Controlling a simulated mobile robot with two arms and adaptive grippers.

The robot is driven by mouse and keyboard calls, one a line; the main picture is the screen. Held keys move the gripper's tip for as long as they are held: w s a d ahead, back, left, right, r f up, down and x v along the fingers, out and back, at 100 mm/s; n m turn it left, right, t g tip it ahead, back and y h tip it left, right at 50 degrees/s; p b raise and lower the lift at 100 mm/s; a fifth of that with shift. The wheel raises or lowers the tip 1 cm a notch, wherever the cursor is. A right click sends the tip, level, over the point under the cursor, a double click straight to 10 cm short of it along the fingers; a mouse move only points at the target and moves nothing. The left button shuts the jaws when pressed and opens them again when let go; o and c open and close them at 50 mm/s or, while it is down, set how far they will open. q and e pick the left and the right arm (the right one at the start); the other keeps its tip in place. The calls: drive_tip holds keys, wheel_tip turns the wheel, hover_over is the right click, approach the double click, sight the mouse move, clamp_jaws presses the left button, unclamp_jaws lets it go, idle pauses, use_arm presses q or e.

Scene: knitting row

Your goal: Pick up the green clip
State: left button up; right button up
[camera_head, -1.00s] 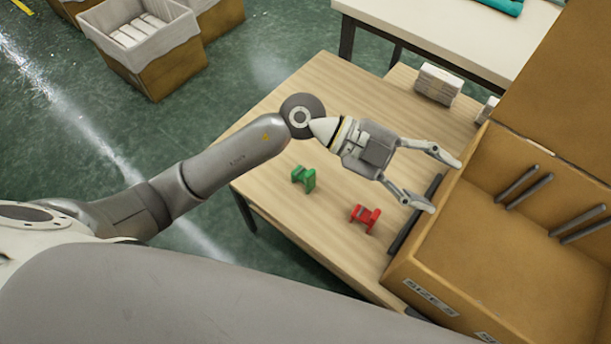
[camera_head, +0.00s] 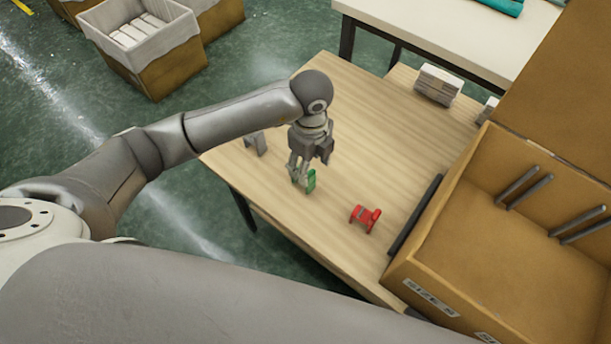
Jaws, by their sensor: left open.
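The green clip (camera_head: 311,181) lies on the wooden table (camera_head: 375,130), partly hidden by my left gripper (camera_head: 299,178). My left gripper points down over the clip, with its fingertips at the clip's left side in this view. The fingers are open; I cannot tell whether they touch the clip. A red clip (camera_head: 366,217) lies to the right of the green one, apart from the gripper. My right gripper is not in view.
A dark bar (camera_head: 415,215) lies beside a large open cardboard box (camera_head: 490,250) holding dark rods. A grey piece (camera_head: 256,143) is at the table's left edge. White stacks (camera_head: 438,84) sit at the back. The table between the gripper and the stacks is clear.

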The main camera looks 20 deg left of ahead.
sight(310, 172)
use_arm(q)
drive_tip(key=shift+f+p, duration=0.35)
drive_tip(key=shift+f, duration=2.45)
drive_tip(key=shift+s, duration=0.1)
drive_tip(key=shift+c, duration=0.5)
drive_tip(key=c, duration=0.8)
